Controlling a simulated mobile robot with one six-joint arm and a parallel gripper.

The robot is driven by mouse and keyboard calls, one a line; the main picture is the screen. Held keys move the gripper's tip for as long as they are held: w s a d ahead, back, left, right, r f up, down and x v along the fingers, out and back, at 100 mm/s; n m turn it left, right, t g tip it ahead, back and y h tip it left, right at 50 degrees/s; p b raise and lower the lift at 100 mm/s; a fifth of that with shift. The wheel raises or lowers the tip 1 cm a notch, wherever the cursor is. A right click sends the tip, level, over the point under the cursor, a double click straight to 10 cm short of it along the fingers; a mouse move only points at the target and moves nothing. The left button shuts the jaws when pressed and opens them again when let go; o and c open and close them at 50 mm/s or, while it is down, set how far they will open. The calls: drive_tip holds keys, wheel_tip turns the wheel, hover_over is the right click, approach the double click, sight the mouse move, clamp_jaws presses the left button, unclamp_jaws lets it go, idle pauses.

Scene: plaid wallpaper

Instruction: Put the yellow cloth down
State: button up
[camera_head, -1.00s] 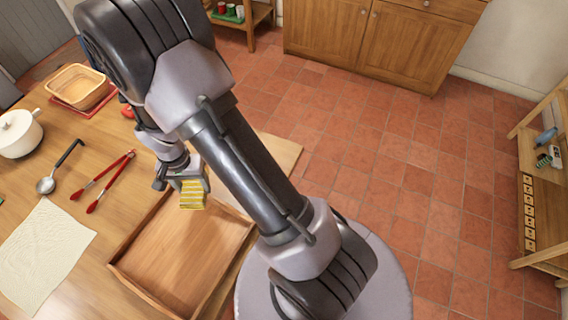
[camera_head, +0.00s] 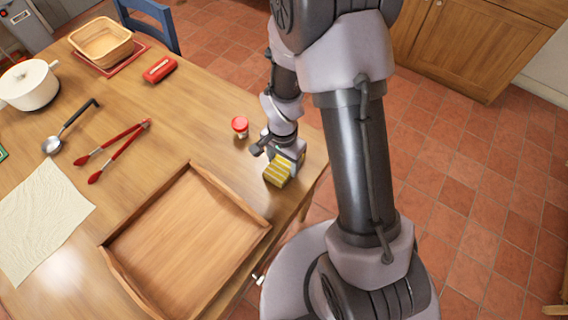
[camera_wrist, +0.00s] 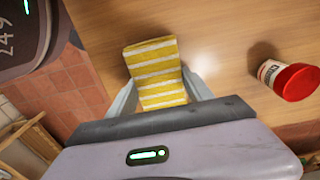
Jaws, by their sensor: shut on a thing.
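The yellow cloth (camera_head: 277,170) with white stripes is folded into a small pad. My gripper (camera_head: 284,158) is shut on it near the right edge of the wooden table (camera_head: 150,130). In the wrist view the cloth (camera_wrist: 158,72) sticks out between the two fingers of my gripper (camera_wrist: 160,98), with table surface behind it. I cannot tell whether the cloth touches the table.
A small jar with a red lid (camera_head: 240,125) stands close to the left of my gripper; it also shows in the wrist view (camera_wrist: 290,80). A wooden tray (camera_head: 190,245) lies in front. Red tongs (camera_head: 115,150), a ladle (camera_head: 70,128) and a red case (camera_head: 159,69) lie farther left.

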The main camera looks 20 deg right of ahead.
drive_tip(key=shift+r, duration=0.1)
drive_tip(key=o, duration=1.5)
drive_tip(key=shift+c, duration=0.2)
wheel_tip(320, 180, up, 13)
drive_tip(key=p, duration=0.6)
wheel_tip(320, 180, up, 8)
drive_tip(key=n+t, duration=0.1)
drive_tip(key=t, duration=0.1)
hover_over(283, 162)
drive_tip(key=s, duration=0.1)
drive_tip(key=s+a+r+n+t+y, duration=0.1)
drive_tip(key=s+a+r+n+t, duration=0.1)
drive_tip(key=s+r, duration=0.4)
drive_tip(key=s+a+r+n+t+y, duration=0.1)
drive_tip(key=s+a+r+n, duration=0.1)
drive_tip(key=s+r, duration=0.4)
wheel_tip(283, 162, up, 3)
drive_tip(key=shift+f+n+t, duration=0.15)
drive_tip(key=shift+n+t, duration=0.25)
drive_tip(key=shift+n, duration=0.3)
